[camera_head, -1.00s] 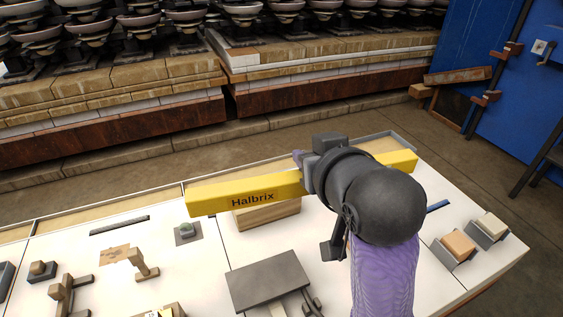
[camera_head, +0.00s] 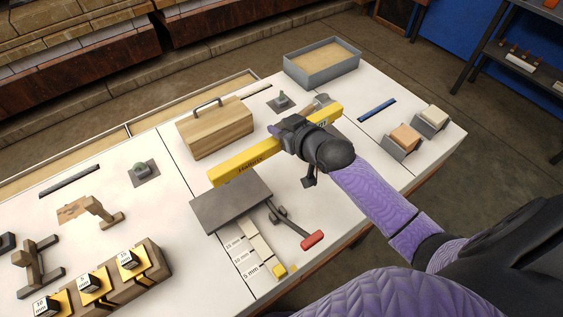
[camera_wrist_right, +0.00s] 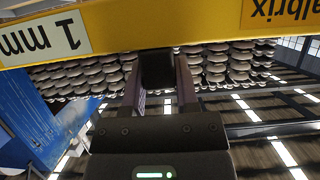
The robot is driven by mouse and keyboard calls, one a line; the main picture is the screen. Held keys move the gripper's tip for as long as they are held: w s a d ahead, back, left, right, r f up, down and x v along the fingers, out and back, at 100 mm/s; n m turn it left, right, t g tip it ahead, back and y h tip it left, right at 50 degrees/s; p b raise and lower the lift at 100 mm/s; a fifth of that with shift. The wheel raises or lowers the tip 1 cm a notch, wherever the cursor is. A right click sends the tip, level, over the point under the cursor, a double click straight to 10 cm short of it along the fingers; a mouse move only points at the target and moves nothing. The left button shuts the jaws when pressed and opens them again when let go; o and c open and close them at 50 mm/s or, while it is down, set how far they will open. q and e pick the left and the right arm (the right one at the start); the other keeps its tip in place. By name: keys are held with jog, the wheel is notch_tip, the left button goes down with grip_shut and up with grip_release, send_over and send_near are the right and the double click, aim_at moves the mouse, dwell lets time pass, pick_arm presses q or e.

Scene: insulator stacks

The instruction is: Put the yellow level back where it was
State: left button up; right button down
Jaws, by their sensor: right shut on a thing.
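The yellow level (camera_head: 235,171), a long bar with black lettering, is held over the white tabletop in the head view, slanting from lower left to upper right. My right gripper (camera_head: 291,132) is shut on it, right of its middle. In the right wrist view the level (camera_wrist_right: 165,28) crosses the top of the picture, with a white "1 mm" label on its left part. The fingers of my right gripper (camera_wrist_right: 159,85) reach up to its lower edge; their tips are partly hidden. My left gripper is not in view.
Left of the level stands a wooden box (camera_head: 214,131) with a handle. A dark grey plate (camera_head: 230,203) and a red-handled tool (camera_head: 312,240) are near its left end. A grey tray (camera_head: 322,80) stands behind, a blue strip (camera_head: 377,109) to the right.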

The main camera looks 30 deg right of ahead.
notch_tip(320, 180, down, 8)
jog(key=b, duration=0.2)
jog(key=shift+r, duration=0.2)
jog(key=shift+f+b, duration=0.1)
jog(key=shift+b, duration=0.25)
jog(key=shift+f, duration=0.15)
jog(key=shift+c, duration=1.8)
grip_release()
